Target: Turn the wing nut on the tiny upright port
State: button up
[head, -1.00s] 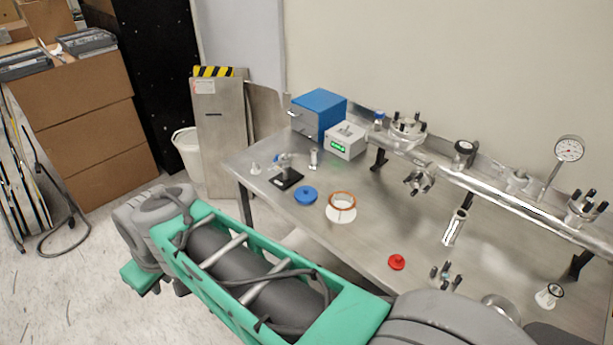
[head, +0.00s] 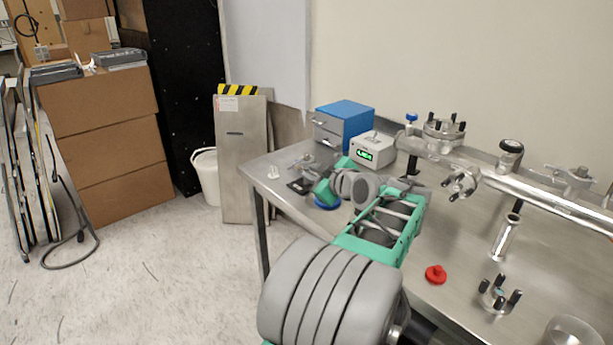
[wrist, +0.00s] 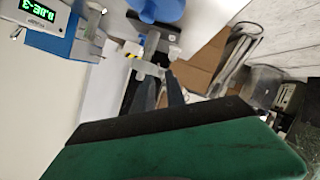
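A tiny upright port with a metal clamp (head: 304,161) stands on a black base (head: 298,187) at the table's left end. In the wrist view the clamp (wrist: 145,67) and black base (wrist: 158,42) lie just beyond my fingertips. The wing nut is too small to make out clearly. My gripper (wrist: 164,76) shows two dark fingers with a gap between them, open, with nothing visibly held. I cannot tell whether a finger touches the clamp. In the head view my arm's green wrist reaches just right of the port, and the fingers are hard to make out.
A blue disc (head: 327,204) lies close by, partly behind my arm. A blue drawer box (head: 343,122) and a gauge box with a green display (head: 372,151) stand behind. A metal manifold pipe (head: 530,193) runs along the right. A red cap (head: 436,274) lies in front.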

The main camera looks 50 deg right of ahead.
aim_at(302, 170)
jog(key=x, duration=0.3)
jog(key=shift+w+d+f, duration=0.1)
jog(key=shift+w, duration=0.15)
jog(key=shift+c, duration=0.3)
grip_shut()
